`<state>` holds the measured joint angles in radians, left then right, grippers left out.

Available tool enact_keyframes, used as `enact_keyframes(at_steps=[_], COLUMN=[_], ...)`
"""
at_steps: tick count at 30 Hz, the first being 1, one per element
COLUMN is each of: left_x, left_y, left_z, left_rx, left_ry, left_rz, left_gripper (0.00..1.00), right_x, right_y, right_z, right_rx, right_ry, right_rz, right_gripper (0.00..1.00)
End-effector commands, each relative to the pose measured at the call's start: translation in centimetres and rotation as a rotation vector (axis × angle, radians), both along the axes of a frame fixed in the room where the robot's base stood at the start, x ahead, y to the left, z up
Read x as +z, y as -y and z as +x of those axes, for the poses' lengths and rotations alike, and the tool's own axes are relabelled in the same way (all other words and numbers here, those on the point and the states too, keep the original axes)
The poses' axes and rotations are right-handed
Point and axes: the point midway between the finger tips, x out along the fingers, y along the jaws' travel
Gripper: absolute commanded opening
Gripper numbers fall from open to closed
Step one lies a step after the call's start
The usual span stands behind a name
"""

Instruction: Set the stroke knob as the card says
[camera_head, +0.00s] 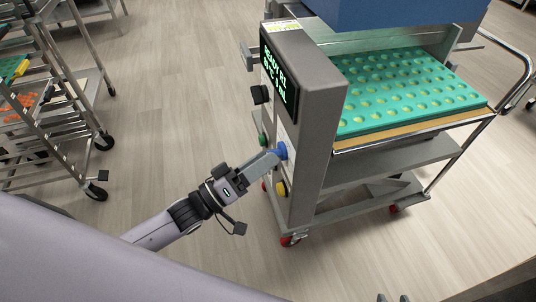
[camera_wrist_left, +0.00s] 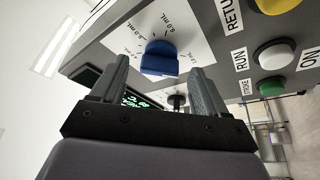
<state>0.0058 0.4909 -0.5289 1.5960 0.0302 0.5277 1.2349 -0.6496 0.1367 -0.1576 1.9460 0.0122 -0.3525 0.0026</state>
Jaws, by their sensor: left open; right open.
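The blue stroke knob (camera_head: 281,150) is on the front of the grey control box (camera_head: 318,120). In the left wrist view the knob (camera_wrist_left: 158,58) sits on a white dial plate with mL marks, 6.0 mL among them; its exact setting is hard to read. My left gripper (camera_head: 272,158) is open, its fingertips to either side of the knob in the wrist view; contact cannot be told. Two dark tips of my right gripper (camera_head: 393,298) show apart at the bottom edge, away from the box.
A lit display (camera_head: 279,77) reads READY. Near the knob are a yellow button (camera_head: 282,188) and a green button (camera_head: 263,140); a white button (camera_wrist_left: 274,53) shows in the wrist view. A teal mould tray (camera_head: 400,128) lies behind the box. A rack (camera_head: 75,100) stands left.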

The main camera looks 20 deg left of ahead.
Motion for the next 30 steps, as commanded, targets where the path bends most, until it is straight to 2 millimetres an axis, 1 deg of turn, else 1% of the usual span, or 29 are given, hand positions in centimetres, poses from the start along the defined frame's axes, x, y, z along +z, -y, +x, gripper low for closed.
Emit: enact_keyframes(at_steps=[1,4,13,14,15,17,18,19,25,30], left_x=[0.28,0.42,0.43,0.43,0.43,0.44,0.43,0.43,0.39,0.24], left_y=[0.38,0.82,1.04,1.05,1.04,1.03,1.03,1.03,1.0,0.98], left_z=[0.48,1.02,1.23,1.23,1.22,1.22,1.22,1.22,1.21,1.23], left_rx=[0.0,0.001,0.001,0.001,0.001,0.001,0.001,0.001,0.001,0.001], left_ry=[0.002,0.0,0.0,0.0,0.0,0.0,0.0,0.0,0.005,0.041], left_rz=[-0.002,-0.001,0.001,0.001,0.001,0.001,0.001,0.001,0.005,0.028], left_gripper=[0.74,0.74,0.74,0.71,0.58,0.39,0.26,0.18,0.18,0.18], right_x=[0.15,0.23,0.26,0.26,0.26,0.27,0.27,0.27,0.2,-0.27], right_y=[0.0,0.0,-0.01,-0.01,-0.02,-0.03,-0.03,-0.03,-0.04,-0.06], right_z=[0.03,0.05,0.05,0.05,0.05,0.06,0.06,0.06,0.06,0.07], right_rx=[0.001,0.002,0.003,0.003,0.003,0.003,0.003,0.003,0.003,0.004], right_ry=[0.001,0.001,0.002,0.002,0.002,0.002,0.002,0.002,0.002,0.003], right_rz=[-0.001,-0.001,-0.001,-0.001,-0.001,-0.001,-0.001,-0.001,-0.001,0.0], right_gripper=[0.43,0.43,0.43,0.43,0.43,0.43,0.43,0.43,0.43,0.43])
